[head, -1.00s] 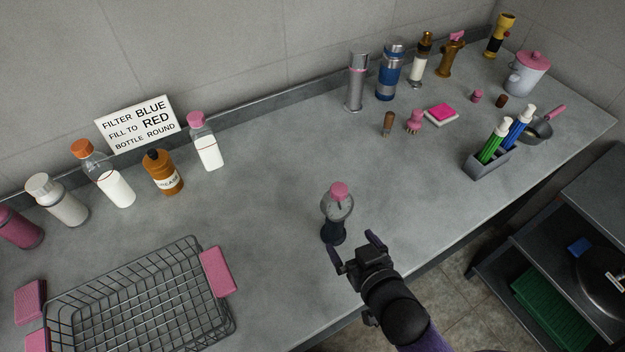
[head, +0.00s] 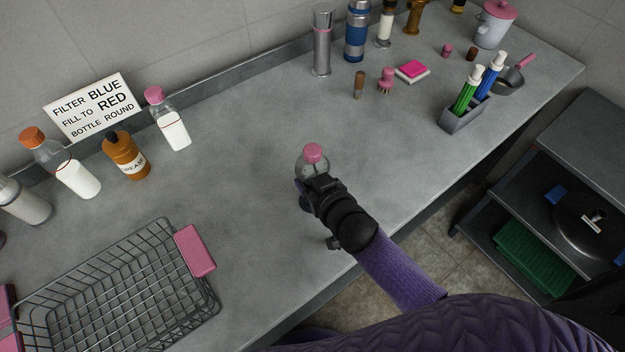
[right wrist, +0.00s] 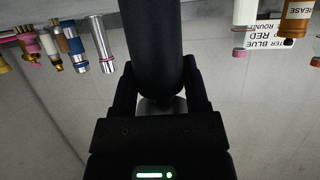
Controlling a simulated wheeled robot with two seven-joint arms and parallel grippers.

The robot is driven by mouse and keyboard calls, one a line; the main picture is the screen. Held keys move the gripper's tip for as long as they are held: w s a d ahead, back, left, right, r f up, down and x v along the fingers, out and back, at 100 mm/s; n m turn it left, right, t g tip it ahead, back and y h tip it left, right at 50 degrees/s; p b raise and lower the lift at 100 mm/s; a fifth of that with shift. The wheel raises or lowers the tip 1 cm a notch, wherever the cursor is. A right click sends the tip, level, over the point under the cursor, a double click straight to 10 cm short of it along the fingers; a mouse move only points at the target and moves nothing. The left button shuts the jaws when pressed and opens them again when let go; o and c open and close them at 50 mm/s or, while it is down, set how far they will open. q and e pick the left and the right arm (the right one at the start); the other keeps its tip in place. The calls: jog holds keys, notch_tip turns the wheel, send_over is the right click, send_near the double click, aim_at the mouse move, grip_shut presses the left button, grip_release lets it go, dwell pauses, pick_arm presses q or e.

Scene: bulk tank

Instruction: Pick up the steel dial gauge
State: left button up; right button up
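A small object with a pink top (head: 313,153), a clear or grey rounded upper part and a dark lower part stands upright on the counter. In the right wrist view, a dark cylinder (right wrist: 155,45) lies between the two fingers of my right gripper (right wrist: 159,75). The fingers look spread on either side, and contact is unclear. My left gripper is out of view.
A wire basket (head: 205,292) with pink handles stands at left on the grey counter (head: 240,190). Several bottles and a sign (head: 92,107) line the back. A steel cylinder (head: 321,45) and a pen holder (head: 462,115) stand farther right. The counter around the gripper is clear.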

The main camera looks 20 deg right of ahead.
grip_shut()
